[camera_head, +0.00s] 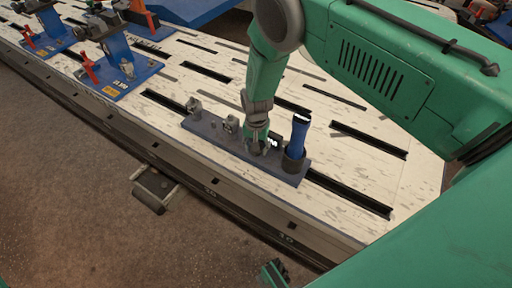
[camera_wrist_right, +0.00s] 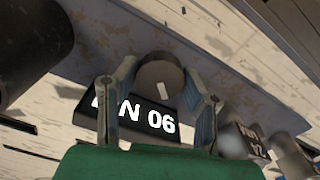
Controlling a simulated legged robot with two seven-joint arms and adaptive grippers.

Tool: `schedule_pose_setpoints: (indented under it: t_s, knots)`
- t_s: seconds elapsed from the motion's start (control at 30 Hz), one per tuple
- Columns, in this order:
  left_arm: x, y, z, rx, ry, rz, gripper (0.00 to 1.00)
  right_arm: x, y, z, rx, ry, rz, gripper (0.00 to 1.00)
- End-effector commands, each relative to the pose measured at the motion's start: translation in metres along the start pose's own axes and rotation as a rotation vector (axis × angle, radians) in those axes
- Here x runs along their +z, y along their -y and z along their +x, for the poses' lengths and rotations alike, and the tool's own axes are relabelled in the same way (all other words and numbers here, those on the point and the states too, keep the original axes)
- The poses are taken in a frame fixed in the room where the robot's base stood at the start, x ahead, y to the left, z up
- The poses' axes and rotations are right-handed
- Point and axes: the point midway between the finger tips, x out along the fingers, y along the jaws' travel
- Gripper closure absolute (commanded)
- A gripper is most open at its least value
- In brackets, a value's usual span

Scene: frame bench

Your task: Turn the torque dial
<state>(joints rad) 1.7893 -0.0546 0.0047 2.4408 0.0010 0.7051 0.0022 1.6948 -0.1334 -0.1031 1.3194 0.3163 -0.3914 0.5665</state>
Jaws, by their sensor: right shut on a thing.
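The torque dial (camera_wrist_right: 160,76) is a round grey knob with a pale mark on its face. It stands on a dark blue-grey base plate (camera_head: 225,143) on the bench. My right gripper (camera_head: 258,140) comes down over the plate from above, and its fingers hide most of the dial in the head view. In the right wrist view the two fingers (camera_wrist_right: 160,100) are on either side of the dial, shut on it. A black display (camera_wrist_right: 145,118) beside the dial shows "N 06", its left part hidden by a finger.
Grey fittings (camera_head: 231,124) sit left on the plate. Blue stands with red levers (camera_head: 122,68) are farther left on the slotted pale bench (camera_head: 405,190).

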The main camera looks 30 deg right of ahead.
Motion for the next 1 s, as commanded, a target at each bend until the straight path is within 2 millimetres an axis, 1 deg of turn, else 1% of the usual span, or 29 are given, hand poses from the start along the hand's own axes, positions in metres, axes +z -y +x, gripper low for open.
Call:
schedule_pose_setpoints:
  t_s: [0.03, 0.2, 0.23, 0.27, 0.3, 0.57, 0.67, 0.77, 0.87, 1.0]
  knots:
    - [0.0, 0.0, 0.0, 0.0, 0.0, 0.0, 0.6, -0.006, 0.005, -0.004, -0.012, -0.016, 0.001, 0.91]
    - [0.0, 0.0, 0.0, 0.0, 0.0, 0.0, 0.6, -0.006, 0.004, -0.004, -0.012, -0.016, 0.0, 0.91]
    - [0.0, 0.0, 0.0, 0.0, 0.0, 0.0, 0.6, -0.006, 0.004, -0.004, -0.012, -0.016, 0.0, 0.55]
    - [0.0, 0.0, 0.0, 0.0, 0.0, 0.0, 0.6, -0.006, 0.004, -0.004, -0.011, -0.015, 0.0, 0.45]
    - [0.0, 0.0, 0.0, 0.0, 0.0, 0.0, 0.6, -0.006, 0.004, -0.004, -0.01, -0.014, 0.0, 0.42]
    - [0.0, 0.0, 0.0, 0.0, 0.0, 0.0, 0.6, -0.003, 0.002, -0.002, -0.005, -0.006, -0.001, 0.42]
    - [0.002, 0.0, -0.001, 0.0, -0.003, 0.0, 0.6, -0.003, 0.002, -0.006, -0.005, -0.006, -0.001, 0.42]
    - [0.002, 0.0, -0.001, 0.0, -0.003, 0.0, 0.6, -0.003, 0.002, -0.018, -0.005, -0.007, -0.001, 0.42]
    - [0.002, 0.0, -0.001, 0.0, -0.003, 0.0, 0.6, -0.003, 0.002, -0.038, -0.006, -0.008, -0.001, 0.42]
    - [0.002, 0.0, -0.001, 0.0, -0.003, 0.0, 0.6, -0.004, 0.003, -0.069, -0.006, -0.008, -0.001, 0.42]
